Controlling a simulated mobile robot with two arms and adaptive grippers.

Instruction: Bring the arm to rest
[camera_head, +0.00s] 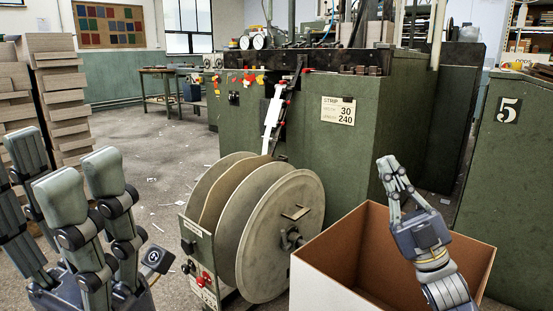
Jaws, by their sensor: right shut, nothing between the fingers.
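My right gripper (390,170) stands at the right, over the open cardboard box. Its fingers point up and are closed together with nothing between them. My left gripper (62,176) is large in the lower left, close to the camera. Its thick grey fingers point up and stand apart, open, with nothing seen between them. Both arms are mostly cut off by the lower edge of the picture.
The cardboard box (330,254) stands at the lower right. A reel with large discs (271,240) stands in front of the green machine (385,120). Stacked grey boards (58,85) rise at the left. A green cabinet marked 5 (510,170) is at the right. Scraps litter the floor.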

